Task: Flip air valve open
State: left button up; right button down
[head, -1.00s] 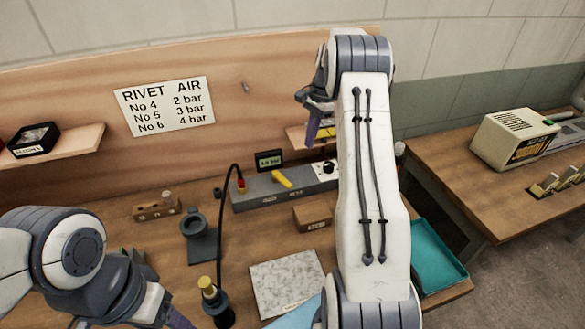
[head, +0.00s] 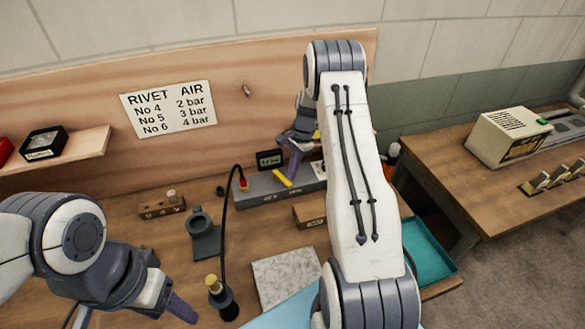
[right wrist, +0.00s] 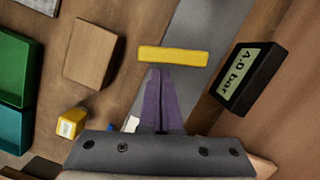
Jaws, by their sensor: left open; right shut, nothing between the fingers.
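The air valve's yellow lever (head: 283,178) sits on the long grey manifold (head: 258,190) at the back of the bench. In the right wrist view the lever (right wrist: 173,55) lies crosswise to the grey bar. My right gripper (head: 292,172) is shut and empty, its purple fingers at the lever; in the right wrist view their tips (right wrist: 160,70) are right at the lever's near edge, and I cannot tell if they touch. The pressure display (right wrist: 246,78) beside it reads 4.0 bar. My left gripper (head: 180,308) is open at the lower left, away from the valve.
A cardboard box (head: 309,215) stands in front of the manifold. A black hose (head: 224,225) rises left of it. A dark stand (head: 204,232), a pale slab (head: 285,276) and a teal tray (head: 428,255) are on the bench.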

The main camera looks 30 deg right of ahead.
jog(key=shift+s+a+m, duration=0.15)
jog(key=shift+a+m, duration=0.45)
jog(key=shift+a, duration=0.35)
jog(key=shift+s, duration=0.15)
jog(key=shift+d, duration=0.1)
